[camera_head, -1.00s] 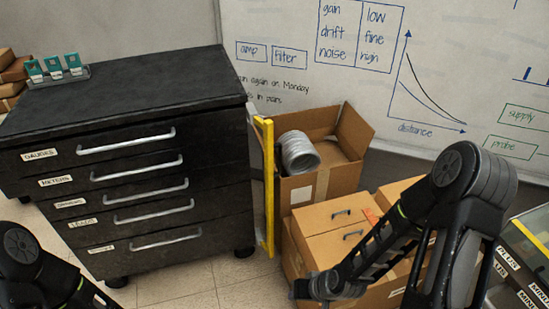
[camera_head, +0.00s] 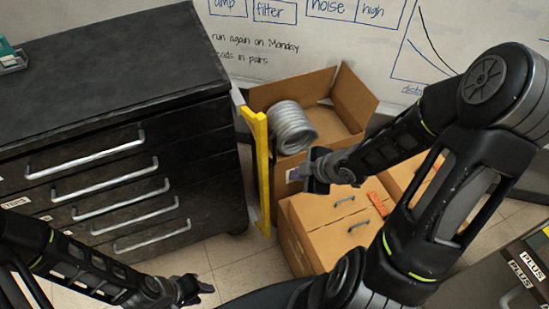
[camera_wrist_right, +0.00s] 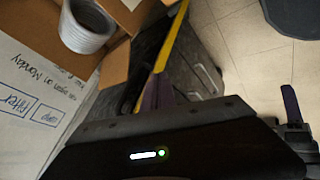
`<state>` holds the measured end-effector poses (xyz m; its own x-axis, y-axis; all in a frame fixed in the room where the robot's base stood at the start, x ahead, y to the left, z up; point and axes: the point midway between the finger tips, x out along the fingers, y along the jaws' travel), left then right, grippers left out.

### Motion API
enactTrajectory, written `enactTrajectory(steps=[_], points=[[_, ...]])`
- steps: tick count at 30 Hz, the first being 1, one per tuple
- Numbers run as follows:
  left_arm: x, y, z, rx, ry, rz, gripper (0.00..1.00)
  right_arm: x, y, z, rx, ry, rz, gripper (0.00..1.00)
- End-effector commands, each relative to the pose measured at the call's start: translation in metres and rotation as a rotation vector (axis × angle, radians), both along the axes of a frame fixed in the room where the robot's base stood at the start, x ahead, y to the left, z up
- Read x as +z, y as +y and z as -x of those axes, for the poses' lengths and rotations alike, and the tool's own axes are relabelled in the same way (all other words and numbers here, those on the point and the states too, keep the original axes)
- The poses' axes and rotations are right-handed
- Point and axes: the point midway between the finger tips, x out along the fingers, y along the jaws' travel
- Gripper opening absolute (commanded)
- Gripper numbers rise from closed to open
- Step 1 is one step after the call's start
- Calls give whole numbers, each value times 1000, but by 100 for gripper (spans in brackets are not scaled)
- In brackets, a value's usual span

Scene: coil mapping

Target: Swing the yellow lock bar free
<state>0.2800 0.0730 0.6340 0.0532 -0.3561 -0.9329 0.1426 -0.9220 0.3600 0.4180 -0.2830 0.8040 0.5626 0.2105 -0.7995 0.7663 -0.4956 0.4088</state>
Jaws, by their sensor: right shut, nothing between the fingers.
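The yellow lock bar (camera_head: 263,170) stands upright along the right front edge of the black drawer cabinet (camera_head: 110,150). It runs beside the drawer fronts, joined near its top to a bracket at the cabinet corner. In the right wrist view the bar (camera_wrist_right: 172,38) shows as a slanted yellow strip. My right gripper (camera_head: 306,172) is shut and empty, to the right of the bar, in front of the open carton. A clear gap shows between it and the bar in the head view. My left gripper (camera_head: 203,288) is low, in front of the cabinet; its finger opening is unclear.
An open carton (camera_head: 349,98) with a grey ribbed coil (camera_head: 292,127) stands right of the bar. A closed carton (camera_head: 325,235) with dark handles sits in front of it. A whiteboard (camera_head: 300,50) is behind. Floor (camera_head: 235,272) is free below the bar.

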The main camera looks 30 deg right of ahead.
Motion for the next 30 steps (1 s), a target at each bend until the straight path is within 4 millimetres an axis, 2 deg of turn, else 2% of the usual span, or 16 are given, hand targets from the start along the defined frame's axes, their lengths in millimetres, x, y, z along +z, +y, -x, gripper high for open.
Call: enactTrajectory(steps=[17,23,30], points=[[-4,0,0,0,0,0,36,-4,1,-1,28,-5,20,0],[-22,0,0,0,-1,1,36,-23,5,-12,29,-7,19,0],[-57,0,-1,1,-3,1,36,-61,15,-37,31,-6,18,0]])
